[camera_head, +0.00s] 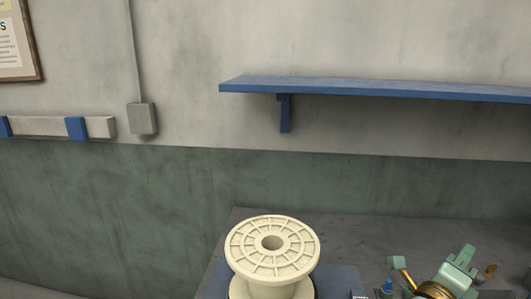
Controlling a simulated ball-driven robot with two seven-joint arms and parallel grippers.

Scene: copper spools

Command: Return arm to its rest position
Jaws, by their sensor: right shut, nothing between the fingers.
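My right gripper (462,258) is at the lower right, over the grey tabletop (350,238). It has pale green parts and gold-coloured trim near it. Its fingers are shut with nothing between them, and the lower part of the arm is cut off by the bottom edge. My left gripper is not in view. A cream spool (295,255) stands upright to the left of my right gripper, clear of it. Its round ribbed flange faces up with a hole in the middle, and its lower part is cut off by the frame.
A blue surface (341,277) shows beside the spool. A small blue item (388,286) is near my right gripper. A blue shelf (370,88) is on the wall behind. The tabletop behind the spool is clear. A wall rail (40,126) and grey box (142,119) are at left.

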